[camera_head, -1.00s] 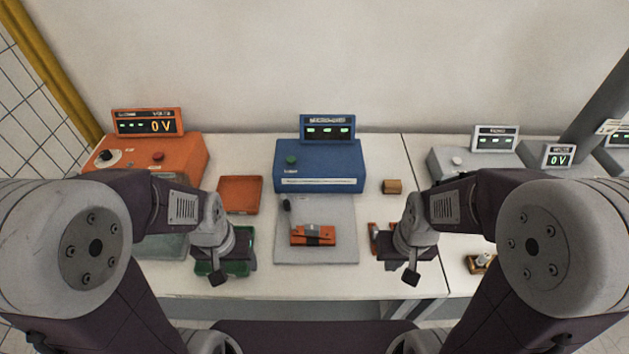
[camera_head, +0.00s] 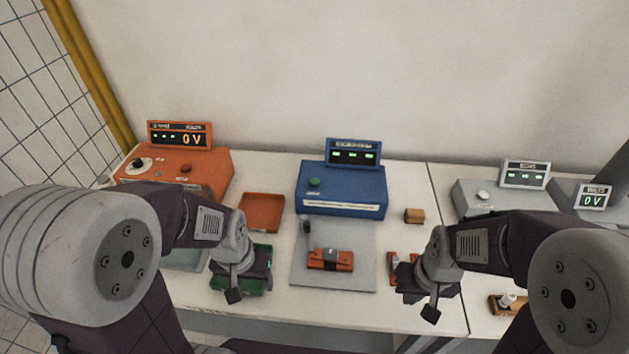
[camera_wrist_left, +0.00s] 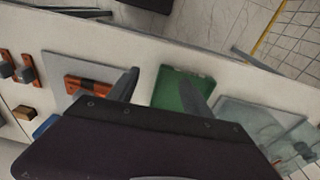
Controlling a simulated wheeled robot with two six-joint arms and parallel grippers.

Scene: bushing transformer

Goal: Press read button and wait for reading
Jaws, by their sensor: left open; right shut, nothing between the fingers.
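A blue instrument box (camera_head: 340,189) with a green button (camera_head: 314,183) on top stands at the back middle; its display (camera_head: 353,154) shows green dashes. A grey box (camera_head: 500,195) with a white button (camera_head: 484,195) stands right. My left gripper (camera_head: 234,293) hangs above a green tray (camera_head: 262,283), open and empty; its spread fingers show in the left wrist view (camera_wrist_left: 162,95). My right gripper (camera_head: 431,308) is shut and empty near the table's front. Neither touches a button.
An orange part (camera_head: 320,260) with a grey band lies on a grey mat (camera_head: 350,280). An empty orange tray (camera_head: 262,210), a small wooden block (camera_head: 414,215) and another orange part (camera_head: 392,265) lie nearby. A second display (camera_head: 593,199) at far right reads 0 V.

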